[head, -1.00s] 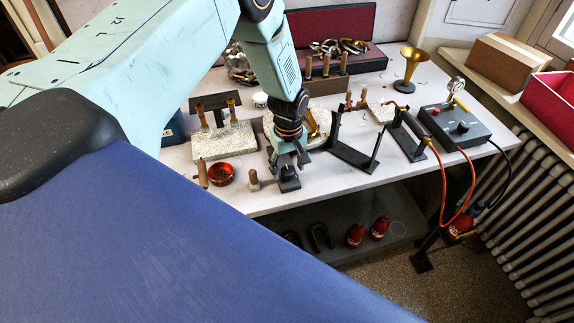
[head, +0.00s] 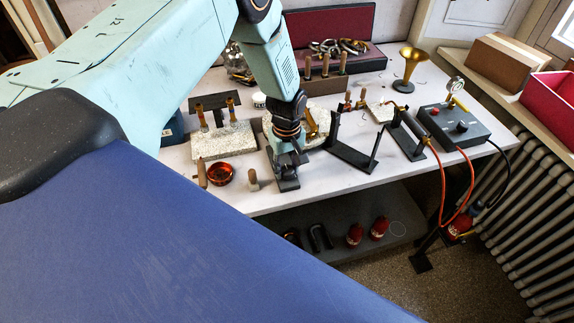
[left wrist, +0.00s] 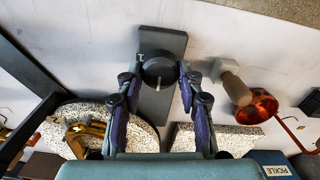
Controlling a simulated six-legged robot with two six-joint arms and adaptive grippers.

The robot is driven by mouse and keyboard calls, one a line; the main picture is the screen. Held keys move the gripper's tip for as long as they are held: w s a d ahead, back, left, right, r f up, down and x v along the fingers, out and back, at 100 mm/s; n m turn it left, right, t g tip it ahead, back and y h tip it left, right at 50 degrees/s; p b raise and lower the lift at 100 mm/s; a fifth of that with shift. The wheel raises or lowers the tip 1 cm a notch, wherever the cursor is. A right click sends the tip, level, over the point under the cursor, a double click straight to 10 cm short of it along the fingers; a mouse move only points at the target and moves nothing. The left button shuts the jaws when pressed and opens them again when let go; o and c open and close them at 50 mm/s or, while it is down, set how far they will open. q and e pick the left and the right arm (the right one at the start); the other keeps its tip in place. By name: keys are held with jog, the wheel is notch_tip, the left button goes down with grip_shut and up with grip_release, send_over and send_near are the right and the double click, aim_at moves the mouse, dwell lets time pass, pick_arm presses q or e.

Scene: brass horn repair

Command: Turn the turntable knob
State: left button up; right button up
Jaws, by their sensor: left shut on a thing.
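In the left wrist view, the dark round turntable knob (left wrist: 160,70) sits on a dark rectangular plate (left wrist: 168,48) between the fingertips of my left gripper (left wrist: 158,79). The fingers are shut on the knob from both sides. In the head view, my left gripper (head: 285,173) points down at the front of the bench and hides most of the knob; the end of the plate (head: 288,185) shows below it. The round speckled turntable (head: 273,139) stands behind the gripper with a brass part (head: 311,124) on it. My right gripper is not in view.
A wooden-handled tool (head: 253,179) and a copper-coloured bowl (head: 220,174) stand left of the gripper. A speckled block (head: 222,142) is behind them. A black stand (head: 351,154) is close on the right. The bench front (head: 330,190) is clear.

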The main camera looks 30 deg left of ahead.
pick_arm(q)
jog(key=m+b, duration=0.1)
jog(key=m, duration=0.3)
jog(key=shift+w, duration=0.1)
jog(key=m+b, duration=0.1)
jog(key=m, duration=0.3)
jog(key=shift+d+m+b, duration=0.1)
jog(key=shift+m+b, duration=0.2)
jog(key=shift+b, duration=0.05)
jog(key=m+b, duration=0.1)
jog(key=m, duration=0.3)
jog(key=shift+m, duration=0.3)
jog(key=shift+d+m+b, duration=0.1)
jog(key=shift+m+b, duration=0.6)
jog(key=shift+m, duration=1.6)
jog(key=shift+r, duration=0.1)
jog(key=o, duration=1.2)
jog(key=shift+c, duration=0.2)
